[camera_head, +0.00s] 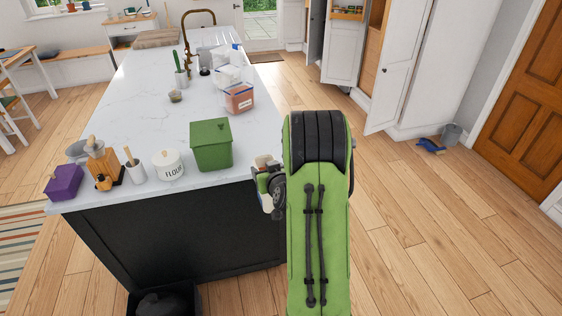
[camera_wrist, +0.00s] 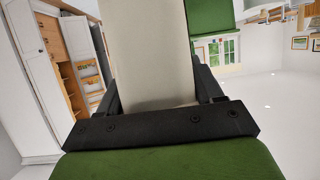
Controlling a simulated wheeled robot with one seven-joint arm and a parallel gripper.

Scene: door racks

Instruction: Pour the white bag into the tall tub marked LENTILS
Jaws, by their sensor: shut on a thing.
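My gripper (camera_wrist: 157,88) is shut on a pale cream-white thing (camera_wrist: 145,50), which fills the space between its fingers in the wrist view. In the head view my green arm mostly hides the gripper, and a small pale part of the held thing (camera_head: 263,161) shows by the island's near right corner. I cannot tell for sure that it is the white bag. A clear tub with orange-red contents (camera_head: 239,99) stands on the island near its right edge. Its label is too small to read, so I cannot tell if it is LENTILS. White bag-like shapes (camera_head: 228,74) stand behind it.
A green bin (camera_head: 211,146), a FLOUR jar (camera_head: 169,165), a white utensil pot (camera_head: 135,171), a wooden block (camera_head: 104,165) and a purple box (camera_head: 64,183) line the island's near edge. The middle of the worktop (camera_head: 128,105) is mostly clear. Open cabinet doors (camera_head: 398,65) stand at the right.

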